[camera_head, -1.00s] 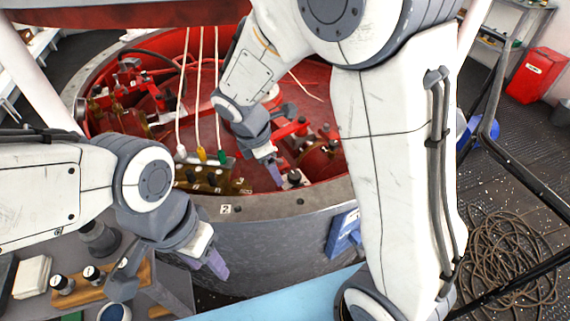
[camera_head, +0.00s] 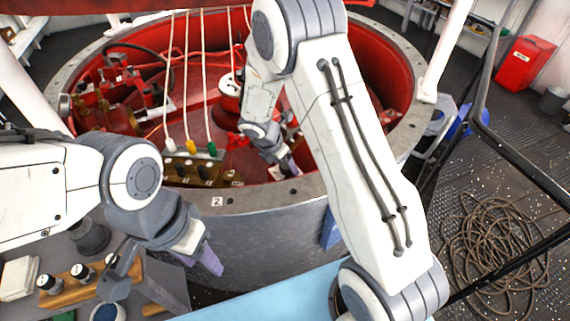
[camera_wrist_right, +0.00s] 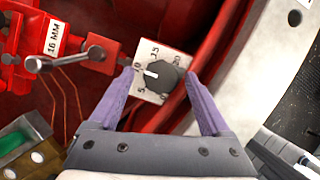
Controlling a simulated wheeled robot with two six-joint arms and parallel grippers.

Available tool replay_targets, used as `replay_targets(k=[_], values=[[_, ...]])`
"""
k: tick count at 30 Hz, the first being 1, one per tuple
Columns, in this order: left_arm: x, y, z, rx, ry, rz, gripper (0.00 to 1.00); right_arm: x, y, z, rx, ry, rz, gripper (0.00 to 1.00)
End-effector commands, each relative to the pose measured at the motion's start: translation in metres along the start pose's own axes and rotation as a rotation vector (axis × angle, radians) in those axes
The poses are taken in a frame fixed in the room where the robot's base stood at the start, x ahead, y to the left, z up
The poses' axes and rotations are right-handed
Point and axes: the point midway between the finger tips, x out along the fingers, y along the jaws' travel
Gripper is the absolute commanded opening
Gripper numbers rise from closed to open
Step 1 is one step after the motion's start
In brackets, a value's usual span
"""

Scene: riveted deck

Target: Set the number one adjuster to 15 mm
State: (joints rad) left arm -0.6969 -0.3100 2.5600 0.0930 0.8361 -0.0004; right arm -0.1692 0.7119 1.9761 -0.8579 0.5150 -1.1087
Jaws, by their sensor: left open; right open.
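The adjuster (camera_wrist_right: 168,80) is a dark knob on a white square plate with a dial marked 5, 10, 15 and 20. Its white pointer is turned left, near the 10 mark. In the head view its plate (camera_head: 277,173) is partly hidden by my right gripper (camera_head: 287,165). In the right wrist view my right gripper (camera_wrist_right: 160,80) is open, with purple fingers on either side of the knob; I cannot tell whether they touch it. I see no number one label. My left gripper (camera_head: 204,262) is open and empty in front of the drum.
A red-lined drum (camera_head: 280,210) surrounds the mechanism, with a "2" tag (camera_head: 217,201) on its rim. A "16 MM" label (camera_wrist_right: 54,37) and a metal lever (camera_wrist_right: 75,58) sit left of the dial. A terminal block (camera_head: 195,172) with cables stands nearby. Coiled rope (camera_head: 495,240) lies right.

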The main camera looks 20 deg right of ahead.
Motion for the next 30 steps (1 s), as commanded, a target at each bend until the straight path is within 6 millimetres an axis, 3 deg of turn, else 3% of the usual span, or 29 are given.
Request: replay_targets(k=[9,15,16,30], values=[[0.0,0.0,0.0,0.0,0.0,0.0,0.5,0.003,0.0,0.0,0.001,0.001,0.0,0.82],[0.0,0.0,0.0,0.0,0.0,0.0,0.5,0.003,0.0,0.0,0.001,0.0,0.0,0.05],[0.0,0.0,0.0,0.0,0.0,0.0,0.5,0.003,0.0,0.0,0.001,0.0,0.0,0.0],[-0.011,0.001,-0.001,0.0,0.0,0.0,0.5,0.001,0.001,0.001,0.11,0.003,-0.046,0.0]])
